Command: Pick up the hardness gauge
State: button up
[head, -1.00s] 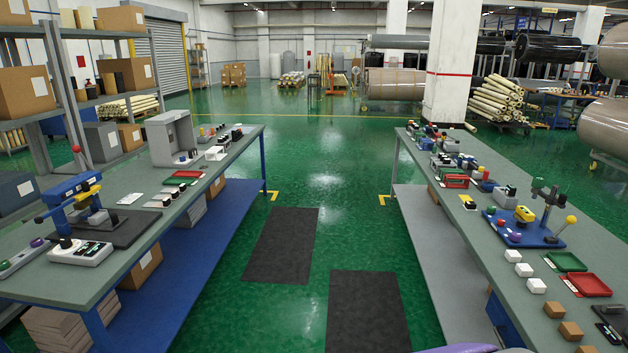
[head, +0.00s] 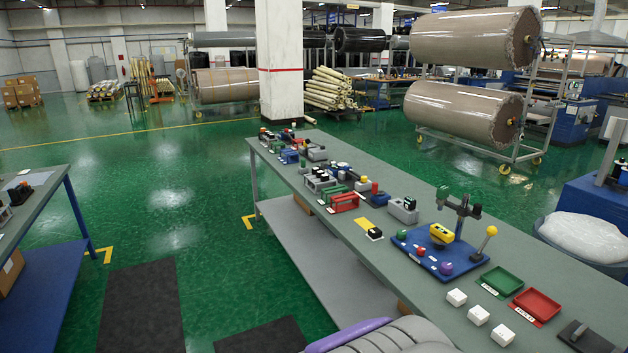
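A yellow handheld device with a dark face (head: 441,234), which looks like the hardness gauge, rests on a blue base board (head: 437,259) on the right workbench. A dark upright stand (head: 460,216) rises just beside it on the board. A lever with a yellow ball (head: 491,231) stands at the board's right side. Small green, red and purple knobs are on the board near the device. My gripper does not show. A grey and purple part of my own body is at the bottom edge, well apart from the device.
The right workbench (head: 380,212) also carries green (head: 502,281) and red (head: 537,303) trays, white blocks (head: 478,314) and several small tools farther back. A left bench (head: 30,203) stands across a clear green aisle with dark mats (head: 142,305). Large wrapped rolls (head: 465,110) stand behind.

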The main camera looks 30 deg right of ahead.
aim_at(442, 191)
jog(key=i+j, duration=0.1)
jog(key=i, duration=1.65)
jog(key=i+z, duration=0.4)
jog(key=i+l+z, duration=0.1)
jog(key=z, duration=0.35)
jog(key=i+j+z, duration=0.2)
jog(key=i+z, duration=0.2)
